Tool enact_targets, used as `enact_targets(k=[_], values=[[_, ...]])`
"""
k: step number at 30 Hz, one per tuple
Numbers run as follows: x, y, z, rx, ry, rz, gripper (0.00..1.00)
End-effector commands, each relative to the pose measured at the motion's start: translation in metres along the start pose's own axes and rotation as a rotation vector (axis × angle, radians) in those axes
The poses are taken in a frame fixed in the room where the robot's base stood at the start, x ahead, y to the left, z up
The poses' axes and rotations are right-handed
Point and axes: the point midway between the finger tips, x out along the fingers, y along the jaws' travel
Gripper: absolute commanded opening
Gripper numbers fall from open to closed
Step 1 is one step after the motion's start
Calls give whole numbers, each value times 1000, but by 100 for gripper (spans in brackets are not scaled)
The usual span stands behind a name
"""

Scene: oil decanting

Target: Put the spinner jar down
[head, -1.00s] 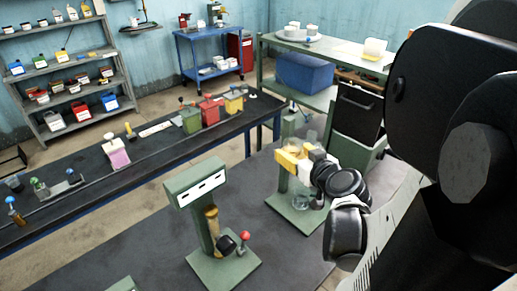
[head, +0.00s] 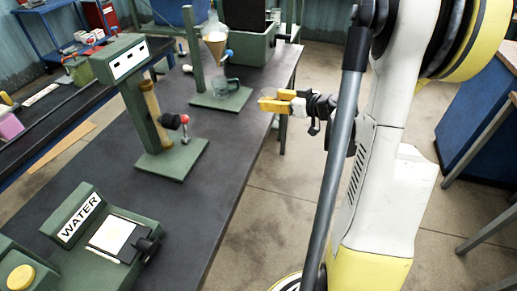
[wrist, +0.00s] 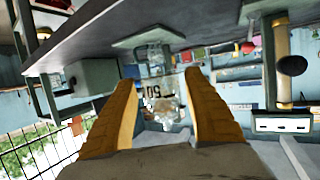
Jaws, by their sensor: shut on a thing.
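On the dark bench (head: 190,125) stand a green stand with a funnel (head: 214,45) and a clear beaker (head: 225,87), a green post with a red knob (head: 185,120), and a WATER unit (head: 80,218).

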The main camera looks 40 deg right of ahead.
Motion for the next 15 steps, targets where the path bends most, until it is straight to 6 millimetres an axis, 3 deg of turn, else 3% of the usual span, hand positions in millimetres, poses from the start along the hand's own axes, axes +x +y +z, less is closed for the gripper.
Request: enact_targets(k=[5, 15], values=[[20, -12, 11, -7, 3, -16, 22], [89, -69, 38, -7, 2, -16, 22]])
